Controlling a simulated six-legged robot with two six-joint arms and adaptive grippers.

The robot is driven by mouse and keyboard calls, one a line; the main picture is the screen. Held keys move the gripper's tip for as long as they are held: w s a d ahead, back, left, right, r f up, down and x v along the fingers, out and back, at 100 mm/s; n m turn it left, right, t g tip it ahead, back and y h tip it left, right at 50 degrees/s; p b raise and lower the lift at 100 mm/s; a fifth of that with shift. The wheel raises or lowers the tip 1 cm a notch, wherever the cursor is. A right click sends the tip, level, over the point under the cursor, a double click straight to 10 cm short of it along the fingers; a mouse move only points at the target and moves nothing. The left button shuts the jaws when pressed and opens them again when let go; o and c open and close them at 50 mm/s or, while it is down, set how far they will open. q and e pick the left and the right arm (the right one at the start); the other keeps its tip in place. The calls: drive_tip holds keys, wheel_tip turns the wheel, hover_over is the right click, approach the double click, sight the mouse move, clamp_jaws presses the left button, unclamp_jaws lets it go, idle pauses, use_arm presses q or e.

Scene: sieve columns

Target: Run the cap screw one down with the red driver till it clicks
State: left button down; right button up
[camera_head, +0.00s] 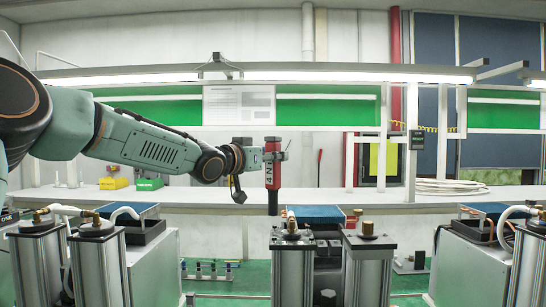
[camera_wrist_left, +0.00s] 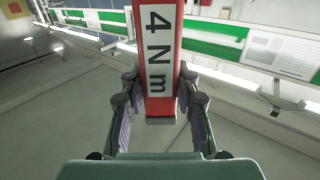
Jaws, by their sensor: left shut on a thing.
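The red driver (camera_head: 272,172), with a white "4 N m" label, hangs upright in my left gripper (camera_head: 262,156) in the head view. The gripper is shut around its body; in the left wrist view the driver (camera_wrist_left: 160,60) stands between the two fingers. Its dark lower end is just left of the small fitting (camera_head: 291,224) on top of the left centre column (camera_head: 293,262); I cannot tell whether they touch. A brass knob (camera_head: 367,229) tops the right centre column (camera_head: 368,270). I cannot make out which part is cap screw one. My right gripper is out of view.
More columns stand at left (camera_head: 97,262) and right (camera_head: 523,260), with hoses. A long white bench (camera_head: 340,196) runs behind, holding a yellow bin (camera_head: 114,183), a green bin (camera_head: 149,184) and a coiled white hose (camera_head: 448,187). A lit frame spans above it.

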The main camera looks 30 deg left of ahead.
sight(270, 175)
use_arm(q)
drive_tip(key=shift+w+d+f+b, duration=0.1)
drive_tip(key=shift+d+f+b, duration=0.05)
drive_tip(key=shift+f+b, duration=0.4)
drive_tip(key=shift+w+d+f+b, duration=0.1)
drive_tip(key=shift+d+f+b, duration=0.05)
drive_tip(key=shift+f+b, duration=0.4)
drive_tip(key=shift+f, duration=0.45)
drive_tip(key=shift+s+a+f+b, duration=0.1)
drive_tip(key=shift+a+f+b, duration=0.05)
drive_tip(key=shift+f+b, duration=0.3)
drive_tip(key=shift+s+a+f+b, duration=0.1)
drive_tip(key=shift+a+f+b, duration=0.05)
drive_tip(key=shift+f+b, duration=0.25)
drive_tip(key=shift+d, duration=0.1)
drive_tip(key=shift+w+d, duration=0.15)
drive_tip(key=shift+s+a+r, duration=0.1)
drive_tip(key=shift+s+a, duration=0.1)
drive_tip(key=shift+a, duration=0.05)
drive_tip(key=shift+w+d, duration=0.1)
drive_tip(key=shift+d, duration=0.05)
drive_tip(key=shift+p, duration=0.35)
